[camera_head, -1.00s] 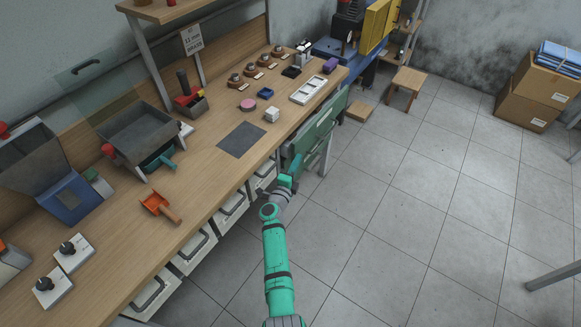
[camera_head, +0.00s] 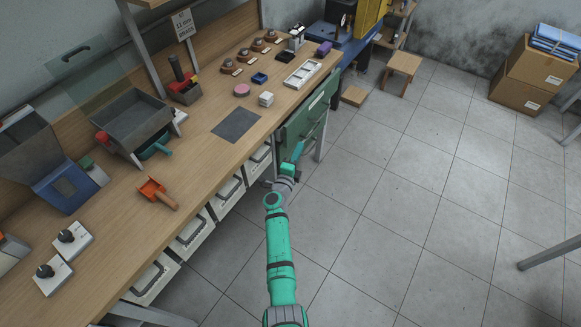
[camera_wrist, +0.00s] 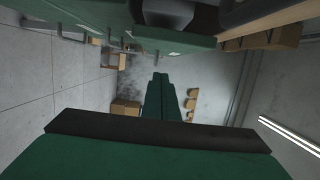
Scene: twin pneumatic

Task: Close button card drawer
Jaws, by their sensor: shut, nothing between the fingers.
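A green drawer unit (camera_head: 309,108) is under the right part of the workbench, with a pale label strip and handles on its front. I cannot tell which drawer is the button card drawer or how far any stands out. My gripper (camera_head: 299,150) is low beside the bench, close in front of the unit's lower left part. I cannot tell whether it touches. In the wrist view, my gripper's green fingers (camera_wrist: 160,82) are together with nothing between them. Green drawer surfaces (camera_wrist: 85,20) and a dark handle cross the top of that view.
The wooden workbench (camera_head: 205,165) runs along the left, carrying button parts, trays and tools. White bins (camera_head: 192,235) sit under it, left of my arm. A stool (camera_head: 404,66) and cardboard boxes (camera_head: 530,72) stand farther back. The tiled floor right of my arm is clear.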

